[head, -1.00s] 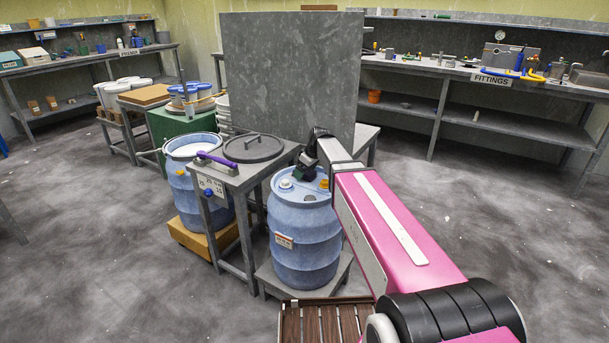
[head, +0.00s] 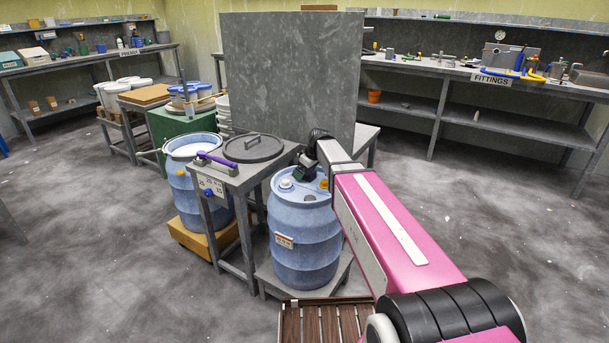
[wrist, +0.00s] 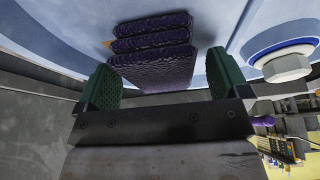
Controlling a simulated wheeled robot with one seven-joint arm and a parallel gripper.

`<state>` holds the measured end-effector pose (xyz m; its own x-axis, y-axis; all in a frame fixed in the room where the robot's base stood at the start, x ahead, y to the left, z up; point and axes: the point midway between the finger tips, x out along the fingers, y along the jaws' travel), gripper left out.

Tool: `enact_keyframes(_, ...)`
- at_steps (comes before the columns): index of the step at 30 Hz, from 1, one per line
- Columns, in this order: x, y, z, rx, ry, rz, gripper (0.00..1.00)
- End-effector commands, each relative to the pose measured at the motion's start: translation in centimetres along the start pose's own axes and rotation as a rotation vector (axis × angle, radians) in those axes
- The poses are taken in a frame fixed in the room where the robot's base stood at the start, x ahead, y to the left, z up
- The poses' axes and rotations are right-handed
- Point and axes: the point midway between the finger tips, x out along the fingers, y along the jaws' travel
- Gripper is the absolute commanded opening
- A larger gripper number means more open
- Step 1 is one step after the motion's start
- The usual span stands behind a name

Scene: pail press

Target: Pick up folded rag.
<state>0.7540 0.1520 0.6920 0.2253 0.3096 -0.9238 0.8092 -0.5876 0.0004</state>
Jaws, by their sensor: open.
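A purple folded rag (wrist: 153,48), stacked in several thick layers, lies on the pale blue lid of the blue drum (head: 303,238). My gripper (wrist: 160,75) is open, with green-padded fingers either side of the rag's near end in the wrist view. The pads look apart from the rag; how deep the rag sits between them is hard to tell. In the head view my gripper (head: 305,172) is just above the drum's top, and the rag cannot be made out there.
White bungs stand on the drum lid, one close right of my gripper (wrist: 288,66). Left of the drum is a grey stand (head: 233,180) with a dark lid (head: 253,148) and purple-handled tool (head: 215,158). A tall grey panel (head: 290,75) rises behind. Open floor lies right.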

Motion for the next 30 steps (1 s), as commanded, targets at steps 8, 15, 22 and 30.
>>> enact_keyframes(8,0.0,0.0,0.0,0.0,0.0,0.0,0.4)
enact_keyframes(15,0.0,0.0,0.0,0.0,0.0,0.0,0.4)
enact_keyframes(22,-0.8,0.0,-0.3,0.0,0.0,0.0,0.4)
enact_keyframes(30,-3.9,0.0,-1.6,-0.001,0.001,0.001,0.4)
